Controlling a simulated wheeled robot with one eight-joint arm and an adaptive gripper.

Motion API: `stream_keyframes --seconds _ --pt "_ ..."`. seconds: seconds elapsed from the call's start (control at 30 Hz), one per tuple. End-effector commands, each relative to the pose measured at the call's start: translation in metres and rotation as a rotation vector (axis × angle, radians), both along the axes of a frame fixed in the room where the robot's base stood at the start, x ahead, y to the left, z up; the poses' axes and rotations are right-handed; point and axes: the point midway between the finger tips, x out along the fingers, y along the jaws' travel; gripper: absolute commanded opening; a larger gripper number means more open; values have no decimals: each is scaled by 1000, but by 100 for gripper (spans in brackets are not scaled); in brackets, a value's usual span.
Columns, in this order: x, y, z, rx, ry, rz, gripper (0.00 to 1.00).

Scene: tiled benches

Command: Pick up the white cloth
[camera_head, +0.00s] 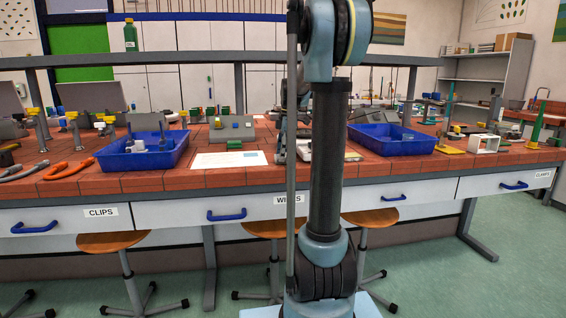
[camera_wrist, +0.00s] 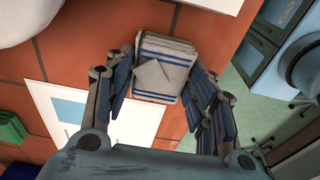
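The white cloth (camera_wrist: 165,72) is a folded, greyish-white rectangle with blue stripes. In the wrist view it lies between the two fingers of my gripper (camera_wrist: 162,68). The fingers stand wide apart, one along each side of the cloth, with their tips close to its edges. I cannot tell whether the tips press on it or whether it rests on the bench. In the head view my arm stands in front of this part of the bench, and I cannot make out the cloth there.
A white sheet (camera_head: 229,160) lies on the tiled bench (camera_head: 235,180) beside the cloth. Blue trays (camera_head: 150,165) (camera_head: 405,148) stand left and right. The bench's front edge is close to the cloth in the wrist view. Stools (camera_head: 112,242) stand below.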

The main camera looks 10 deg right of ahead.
Motion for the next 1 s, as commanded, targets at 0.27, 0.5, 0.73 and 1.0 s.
stream_keyframes --seconds 0.27,0.5,0.73,1.0 --pt "0 0 0 0 0 0 23" --pt "0 0 6 0 0 0 23" --pt "0 0 40 0 0 0 23" --pt "0 0 84 0 0 0 23"
